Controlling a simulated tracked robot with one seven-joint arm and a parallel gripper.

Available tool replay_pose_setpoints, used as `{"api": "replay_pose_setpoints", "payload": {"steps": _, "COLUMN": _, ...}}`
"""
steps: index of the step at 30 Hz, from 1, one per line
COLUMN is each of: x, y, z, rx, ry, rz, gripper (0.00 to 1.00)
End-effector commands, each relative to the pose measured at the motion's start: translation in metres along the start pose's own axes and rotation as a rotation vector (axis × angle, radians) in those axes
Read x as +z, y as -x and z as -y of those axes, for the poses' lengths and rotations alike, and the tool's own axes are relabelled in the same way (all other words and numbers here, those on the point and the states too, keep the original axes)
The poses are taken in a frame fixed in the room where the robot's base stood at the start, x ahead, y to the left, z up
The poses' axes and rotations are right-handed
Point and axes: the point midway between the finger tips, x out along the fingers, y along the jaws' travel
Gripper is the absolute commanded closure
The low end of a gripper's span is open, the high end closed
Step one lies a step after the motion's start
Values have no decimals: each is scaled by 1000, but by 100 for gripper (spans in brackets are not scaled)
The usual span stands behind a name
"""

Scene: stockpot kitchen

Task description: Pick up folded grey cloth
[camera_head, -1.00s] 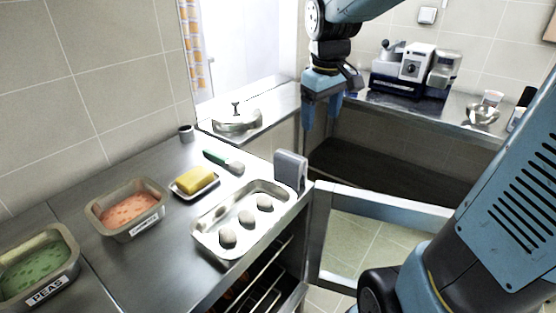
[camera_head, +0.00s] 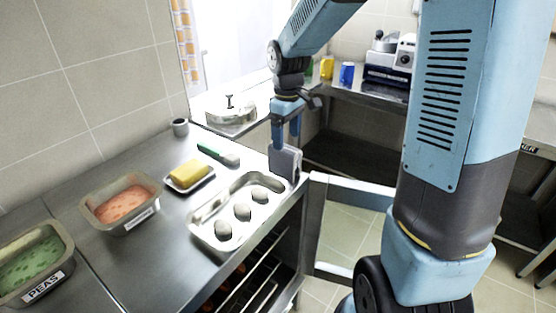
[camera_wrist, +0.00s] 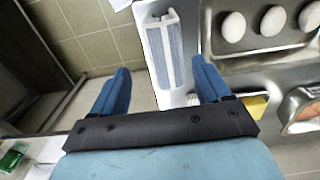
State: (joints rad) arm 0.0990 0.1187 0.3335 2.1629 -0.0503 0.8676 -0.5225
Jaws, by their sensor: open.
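The folded grey cloth (camera_head: 284,163) stands upright at the right edge of the steel counter, beside the tray of rolls. In the wrist view the cloth (camera_wrist: 165,50) has a pale stripe and lies ahead of the fingers, in line with the space between them. My gripper (camera_head: 287,141) is open and empty, pointing down just above the cloth. In the wrist view my gripper (camera_wrist: 161,72) shows its two blue fingers spread apart, one on either side of the cloth's line. I cannot tell whether a finger touches the cloth.
A steel tray (camera_head: 209,240) with pale rolls is left of the cloth. A yellow block (camera_head: 186,175), a green-handled tool (camera_head: 218,152) and two food pans, red (camera_head: 123,203) and green (camera_head: 33,268), are further left. An open door (camera_head: 350,192) juts out at the right.

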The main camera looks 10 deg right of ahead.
Motion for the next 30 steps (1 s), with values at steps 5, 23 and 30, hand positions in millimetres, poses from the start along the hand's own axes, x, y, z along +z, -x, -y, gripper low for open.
{"api": "replay_pose_setpoints", "payload": {"steps": 5, "x": 0, "y": -20, "z": 0, "rx": 0, "ry": 1, "rz": 2, "gripper": 23}}
{"api": "replay_pose_setpoints", "payload": {"steps": 23, "x": 0, "y": -74, "z": 8, "rx": 0, "ry": 1, "rz": 1, "gripper": 23}}
{"api": "replay_pose_setpoints", "payload": {"steps": 30, "x": 0, "y": -75, "z": 8, "rx": 1, "ry": 1, "rz": -1, "gripper": 23}}
